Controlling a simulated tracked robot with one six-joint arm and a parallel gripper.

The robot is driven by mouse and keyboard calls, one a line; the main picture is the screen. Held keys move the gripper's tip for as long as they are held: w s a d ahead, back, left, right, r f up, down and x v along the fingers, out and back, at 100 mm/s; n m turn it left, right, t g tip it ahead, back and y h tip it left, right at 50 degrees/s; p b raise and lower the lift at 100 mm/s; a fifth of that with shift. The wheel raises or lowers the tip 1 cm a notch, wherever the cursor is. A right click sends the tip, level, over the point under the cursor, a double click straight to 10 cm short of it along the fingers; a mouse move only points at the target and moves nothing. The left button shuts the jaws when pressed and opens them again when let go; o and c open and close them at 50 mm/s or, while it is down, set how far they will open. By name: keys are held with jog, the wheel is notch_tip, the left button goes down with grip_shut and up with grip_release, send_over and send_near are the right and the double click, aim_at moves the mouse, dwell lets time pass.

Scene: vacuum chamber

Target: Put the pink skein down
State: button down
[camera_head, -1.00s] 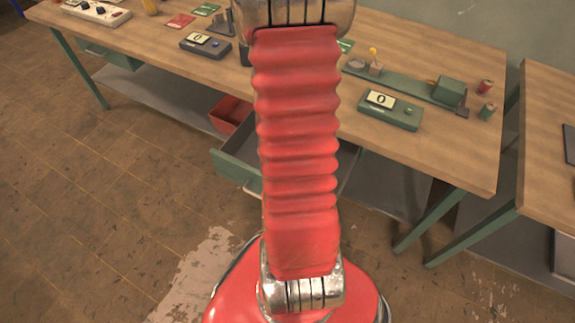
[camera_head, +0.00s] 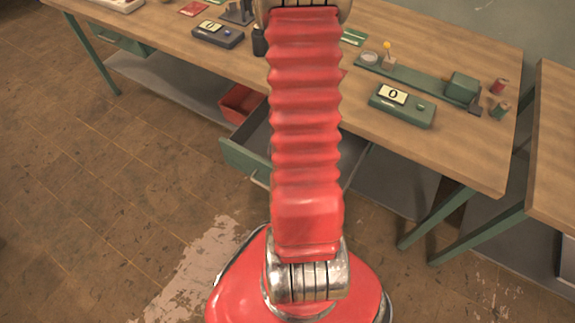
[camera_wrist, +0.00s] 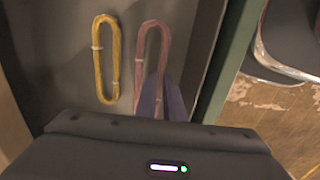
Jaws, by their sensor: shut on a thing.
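The pink skein (camera_wrist: 152,40) is a long dull-pink loop in the wrist view, tied with a pale band. My gripper (camera_wrist: 161,88) has its dark bluish fingers shut on the skein's near end. The skein is over the grey floor of the open drawer (camera_wrist: 70,70); I cannot tell whether it touches it. A yellow skein (camera_wrist: 97,60) lies to its left, apart from it. In the head view the open green drawer (camera_head: 243,160) juts from under the workbench, and my red arm hides the gripper and both skeins.
The drawer's green wall (camera_wrist: 232,60) stands close to the right of the skein. The wooden workbench (camera_head: 450,140) carries a green device with a display (camera_head: 402,106) and a long green tool (camera_head: 420,77). A red bin (camera_head: 238,103) sits on the shelf below.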

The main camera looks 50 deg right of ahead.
jog(key=shift+f, duration=1.7)
jog(key=c, duration=1.9)
grip_release()
jog(key=shift+o, duration=0.2)
notch_tip(320, 180, up, 12)
